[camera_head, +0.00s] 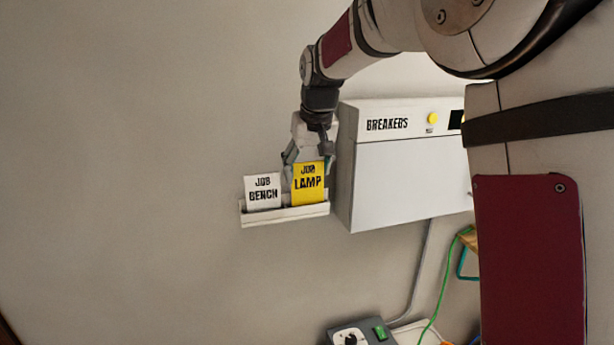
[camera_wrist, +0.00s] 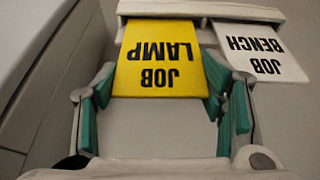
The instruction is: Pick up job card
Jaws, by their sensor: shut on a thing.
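A yellow job card reading "JOB LAMP" (camera_head: 308,186) stands upright in a white wall rack (camera_head: 287,217). Next to it on the left is a white card reading "JOB BENCH" (camera_head: 263,193). My gripper (camera_head: 308,172) reaches down from above and is shut on the yellow card, a finger at each side edge. In the wrist view the yellow card (camera_wrist: 160,62) lies between the teal finger pads, with its lower end at the rack (camera_wrist: 200,10). The white card (camera_wrist: 262,50) is beside it, close to one finger.
A white box marked "BREAKERS" (camera_head: 405,175) with a yellow button is on the wall just right of the rack. A grey unit with a green switch (camera_head: 362,334) and a green cable (camera_head: 443,280) are below. The wall left of the rack is clear.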

